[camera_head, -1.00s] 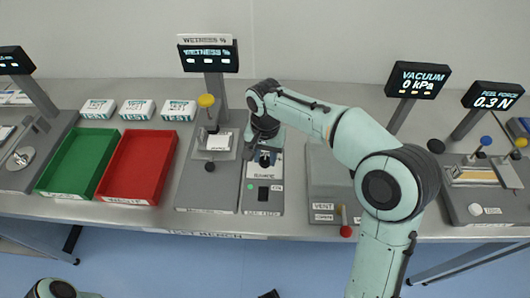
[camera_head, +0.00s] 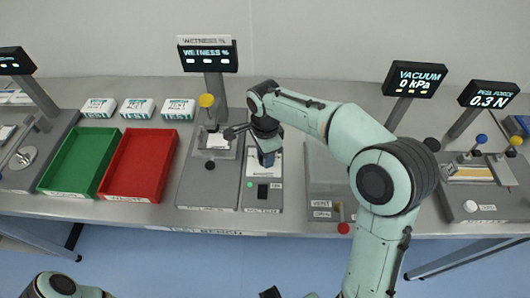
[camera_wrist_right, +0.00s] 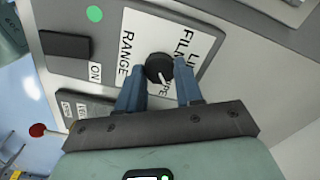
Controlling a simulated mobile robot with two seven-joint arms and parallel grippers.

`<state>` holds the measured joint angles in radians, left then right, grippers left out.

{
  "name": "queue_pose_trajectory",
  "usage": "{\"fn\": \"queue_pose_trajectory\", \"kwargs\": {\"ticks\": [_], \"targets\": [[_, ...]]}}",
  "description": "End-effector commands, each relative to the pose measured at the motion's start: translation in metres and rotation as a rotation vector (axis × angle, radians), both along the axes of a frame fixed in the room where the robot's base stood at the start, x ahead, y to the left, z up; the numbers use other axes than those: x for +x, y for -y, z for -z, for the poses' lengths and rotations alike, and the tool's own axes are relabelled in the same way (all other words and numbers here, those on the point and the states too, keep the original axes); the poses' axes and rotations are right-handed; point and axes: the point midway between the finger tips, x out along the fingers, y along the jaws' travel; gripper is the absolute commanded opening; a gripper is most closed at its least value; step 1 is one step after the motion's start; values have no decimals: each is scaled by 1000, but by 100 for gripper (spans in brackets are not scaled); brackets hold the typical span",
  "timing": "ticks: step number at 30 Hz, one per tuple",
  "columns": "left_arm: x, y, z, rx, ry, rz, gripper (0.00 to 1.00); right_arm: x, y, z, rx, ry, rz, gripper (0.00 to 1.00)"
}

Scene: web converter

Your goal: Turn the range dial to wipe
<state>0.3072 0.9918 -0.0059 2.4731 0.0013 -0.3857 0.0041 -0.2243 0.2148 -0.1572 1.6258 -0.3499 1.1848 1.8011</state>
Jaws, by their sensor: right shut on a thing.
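The range dial (camera_wrist_right: 158,67) is a round black knob with a white pointer mark on a white label plate (camera_wrist_right: 140,30) in the right wrist view. The plate reads RANGE and FILM, with other words partly hidden. The pointer faces the lower part of the picture, toward a partly covered word ending in "PE". My right gripper (camera_head: 267,158) is over the dial's unit in the head view. Its two blue fingers stand on either side of the knob, shut on it. The gripper hides the dial in the head view. My left gripper is not in view.
A black switch (camera_head: 263,191) marked ON and a green light (camera_head: 249,185) sit on the same unit. A yellow-knobbed wetness station (camera_head: 206,101) stands close on the left. A red tray (camera_head: 140,165) and green tray (camera_head: 80,160) lie farther left. A vacuum box (camera_head: 328,165) is right.

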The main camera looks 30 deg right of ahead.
Motion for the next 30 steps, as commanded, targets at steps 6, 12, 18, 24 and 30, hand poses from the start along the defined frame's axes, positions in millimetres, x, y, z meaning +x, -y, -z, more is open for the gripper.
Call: {"fn": "queue_pose_trajectory", "kwargs": {"ticks": [6, 12, 18, 24, 30], "targets": [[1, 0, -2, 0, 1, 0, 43, 0, 1, -1, -1, 4, 106, 5], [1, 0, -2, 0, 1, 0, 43, 0, 1, -1, -1, 4, 154, 5], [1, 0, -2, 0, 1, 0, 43, 0, 1, -1, -1, 4, 168, 5], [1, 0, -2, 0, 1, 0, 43, 0, 1, -1, 0, 4, 168, 5], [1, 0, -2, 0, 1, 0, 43, 0, 1, -1, 0, 4, 168, 61]]}}
